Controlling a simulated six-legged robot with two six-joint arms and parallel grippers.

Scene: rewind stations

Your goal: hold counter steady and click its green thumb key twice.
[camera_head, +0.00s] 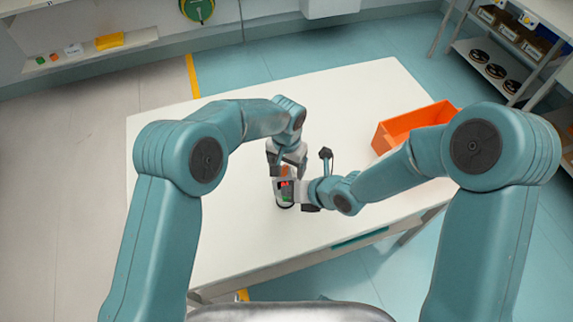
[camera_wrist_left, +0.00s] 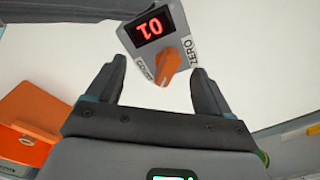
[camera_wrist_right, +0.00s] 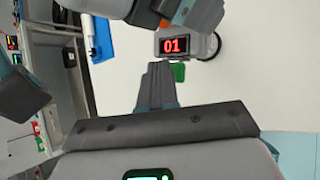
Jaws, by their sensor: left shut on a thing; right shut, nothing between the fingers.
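The counter (camera_head: 284,183) stands on the white table and has a red display. The display reads 01 in the left wrist view (camera_wrist_left: 153,28) and in the right wrist view (camera_wrist_right: 175,45). An orange knob (camera_wrist_left: 167,68) sits beside a ZERO label on its grey top. My left gripper (camera_head: 282,168) is shut on the counter from above, fingers on either side of its head. The green thumb key (camera_wrist_right: 179,72) shows below the display. My right gripper (camera_wrist_right: 158,68) is shut and empty, its fingertips right by the key; I cannot tell if they touch it.
An orange bin (camera_head: 409,125) stands at the table's right side. A shelf rack (camera_head: 500,60) with dark round items is beyond it. The table (camera_head: 230,245) is clear in front and to the left of the counter.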

